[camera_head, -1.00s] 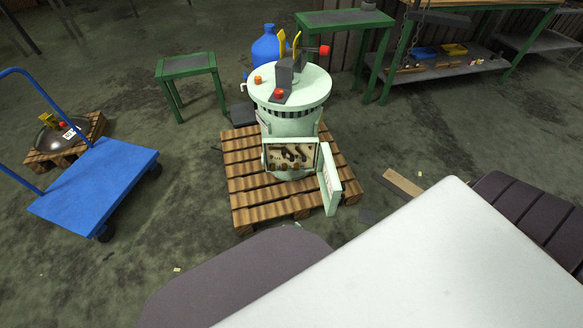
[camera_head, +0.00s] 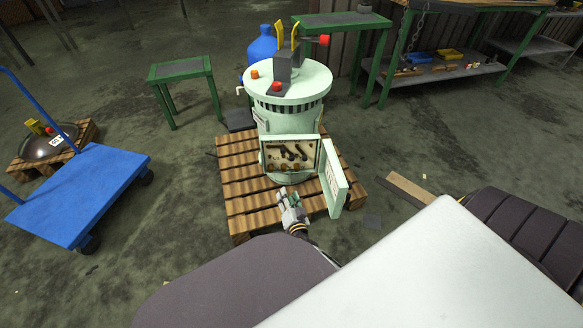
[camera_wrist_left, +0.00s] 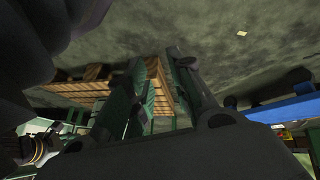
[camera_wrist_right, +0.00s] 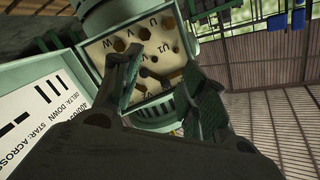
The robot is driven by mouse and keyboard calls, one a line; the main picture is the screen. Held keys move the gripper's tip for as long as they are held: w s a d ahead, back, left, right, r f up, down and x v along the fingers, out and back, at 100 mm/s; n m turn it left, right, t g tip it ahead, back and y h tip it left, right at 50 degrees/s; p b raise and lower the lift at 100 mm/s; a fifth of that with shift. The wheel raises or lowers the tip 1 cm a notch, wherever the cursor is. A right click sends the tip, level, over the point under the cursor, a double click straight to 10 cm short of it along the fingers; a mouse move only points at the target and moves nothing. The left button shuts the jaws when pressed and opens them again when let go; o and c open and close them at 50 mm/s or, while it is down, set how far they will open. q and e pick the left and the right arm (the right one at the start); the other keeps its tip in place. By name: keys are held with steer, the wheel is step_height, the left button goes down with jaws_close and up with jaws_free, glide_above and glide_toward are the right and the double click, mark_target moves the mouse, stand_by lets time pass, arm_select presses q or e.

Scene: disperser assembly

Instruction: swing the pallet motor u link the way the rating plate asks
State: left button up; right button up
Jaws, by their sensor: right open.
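The pale green pallet motor (camera_head: 290,117) stands upright on a wooden pallet, its terminal box (camera_head: 290,155) open at the front. Dark links show inside, but I cannot tell the U link apart. In the right wrist view the cream terminal board (camera_wrist_right: 130,29) carries brass studs and letters U, V, W; a finger hides part of it. The rating plate (camera_wrist_right: 45,115) on the open door reads "DELTA: DOWN" and "STAR: ACROSS". My right gripper (camera_head: 287,193) is open and empty just below the box, also in its wrist view (camera_wrist_right: 160,88). My left gripper (camera_wrist_left: 168,85) is open and empty.
The open box door (camera_head: 334,180) stands out at the right of the box. A blue trolley (camera_head: 80,190) stands at the left. Green tables (camera_head: 182,69) are behind, and a loose plank (camera_head: 408,189) lies right of the pallet (camera_head: 245,200).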

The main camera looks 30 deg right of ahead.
mark_target(292, 160)
arm_select(q)
steer(key=shift+t+h, duration=0.4)
steer(key=shift+h, duration=0.1)
steer(key=shift+w+d+r+b, duration=0.2)
steer(key=shift+d+r+b, duration=0.05)
steer(key=shift+r+b, duration=0.5)
steer(key=shift+w+d+r+b, duration=0.25)
steer(key=shift+r+b, duration=0.35)
steer(key=shift+r, duration=0.2)
steer(key=shift+w+d+r+b, duration=0.2)
steer(key=shift+r+b, duration=0.45)
steer(key=shift+r, duration=0.15)
arm_select(e)
steer(key=shift+w+d+r+m+h, duration=0.2)
steer(key=shift+d+r+m+h, duration=0.7)
steer(key=shift+m, duration=0.3)
steer(key=shift+w+d+r+m+h, duration=0.15)
steer(key=shift+d+r+m+h, duration=0.6)
steer(key=shift+m+h, duration=0.35)
steer(key=shift+w, duration=0.1)
